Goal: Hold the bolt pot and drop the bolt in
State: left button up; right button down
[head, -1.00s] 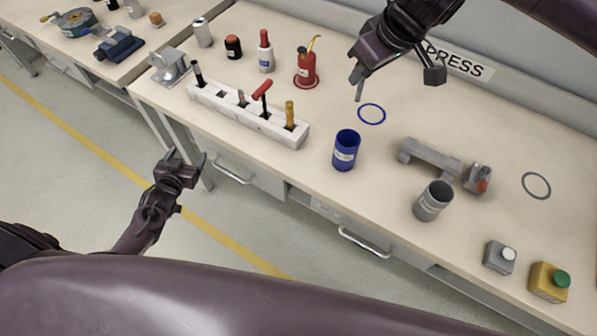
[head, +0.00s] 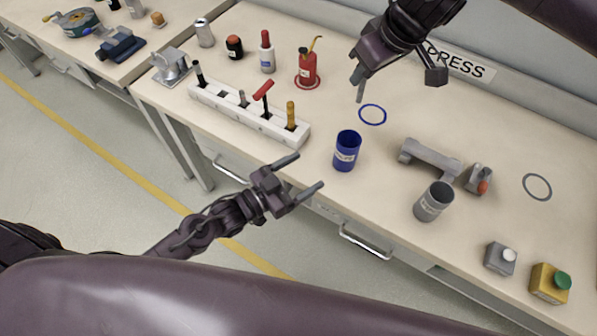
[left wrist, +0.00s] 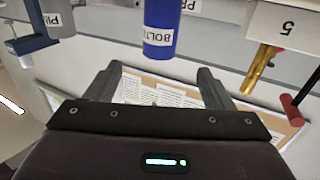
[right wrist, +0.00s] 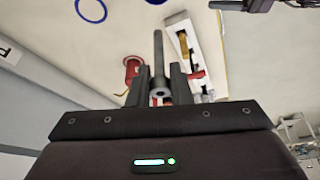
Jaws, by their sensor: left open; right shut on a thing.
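The blue bolt pot (head: 346,152) stands upright near the table's front edge. In the left wrist view, the pot (left wrist: 160,28) shows its label, ahead of the fingers. My left gripper (head: 309,172) is open and empty, off the table's front edge, left of the pot and apart from it. My right gripper (head: 358,76) is shut on a grey bolt (head: 360,93), held above the table behind the pot. The right wrist view shows the bolt (right wrist: 158,50) sticking out between the fingers.
A blue ring (head: 372,114) is marked behind the pot. A white tool rack (head: 235,108) stands left of the pot. A grey pot (head: 434,202) and a grey bracket (head: 430,157) stand to its right. A red can (head: 307,72) is farther back.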

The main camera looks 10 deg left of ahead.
aim_at(339, 151)
pick_arm(q)
jog(key=x, duration=1.1)
jog(key=shift+w+d, duration=0.25)
jog(key=shift+d, duration=0.05)
jog(key=c, duration=1.1)
